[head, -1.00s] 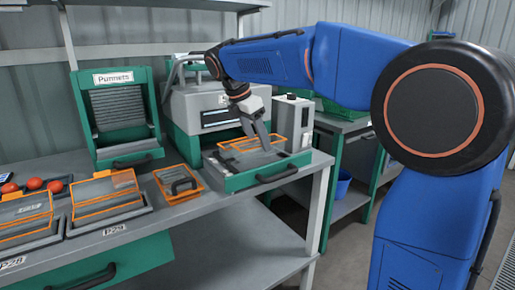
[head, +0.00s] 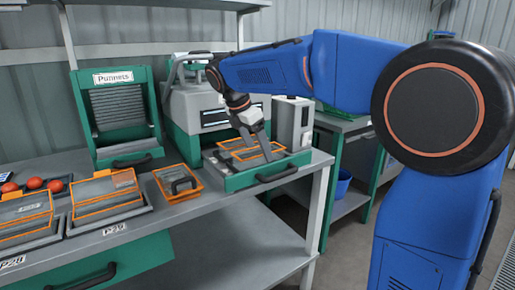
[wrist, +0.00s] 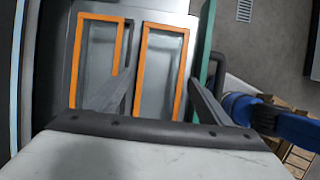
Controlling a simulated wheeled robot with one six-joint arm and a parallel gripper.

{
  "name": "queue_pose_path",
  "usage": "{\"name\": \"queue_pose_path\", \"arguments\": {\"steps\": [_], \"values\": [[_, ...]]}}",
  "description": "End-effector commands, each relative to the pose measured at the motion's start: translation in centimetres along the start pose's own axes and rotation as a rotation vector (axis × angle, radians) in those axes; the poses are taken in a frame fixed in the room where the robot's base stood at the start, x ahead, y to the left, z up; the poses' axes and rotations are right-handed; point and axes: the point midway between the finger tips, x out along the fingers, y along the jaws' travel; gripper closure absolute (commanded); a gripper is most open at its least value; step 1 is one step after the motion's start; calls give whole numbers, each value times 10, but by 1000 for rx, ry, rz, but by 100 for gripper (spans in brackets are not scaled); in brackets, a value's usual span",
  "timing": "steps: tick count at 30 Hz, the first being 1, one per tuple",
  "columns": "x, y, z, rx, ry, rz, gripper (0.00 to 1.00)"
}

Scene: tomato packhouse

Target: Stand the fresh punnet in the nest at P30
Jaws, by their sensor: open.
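My gripper (head: 268,156) is open over the green-fronted tray (head: 232,184) at the right end of the bench. Two orange-rimmed rectangles (head: 238,142) lie side by side there; they look like an open punnet, but I cannot tell whether it is the fresh one. In the wrist view, both orange rims (wrist: 143,70) lie below the fingers (wrist: 160,78); the right rectangle is between the fingertips. I cannot tell whether the fingers touch it. No P30 label is readable. The labels P28 (head: 12,262) and P29 (head: 114,229) show at the bench front.
Orange-rimmed punnets with raised lids stand at P28 (head: 25,222) and P29 (head: 105,204). The green "Punnets" rack (head: 118,110) and a grey-green machine (head: 196,108) stand behind. Tomatoes (head: 33,183) lie left.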

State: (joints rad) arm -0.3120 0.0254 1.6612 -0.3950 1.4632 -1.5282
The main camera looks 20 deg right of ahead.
Motion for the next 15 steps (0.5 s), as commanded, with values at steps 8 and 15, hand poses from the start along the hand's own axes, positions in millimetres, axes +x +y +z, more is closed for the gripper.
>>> {"name": "queue_pose_path", "arguments": {"steps": [8, 15], "values": [[-29, 1, 0, -1, 0, 3, 28], [-76, 1, 0, -1, 0, 3, 28]]}}
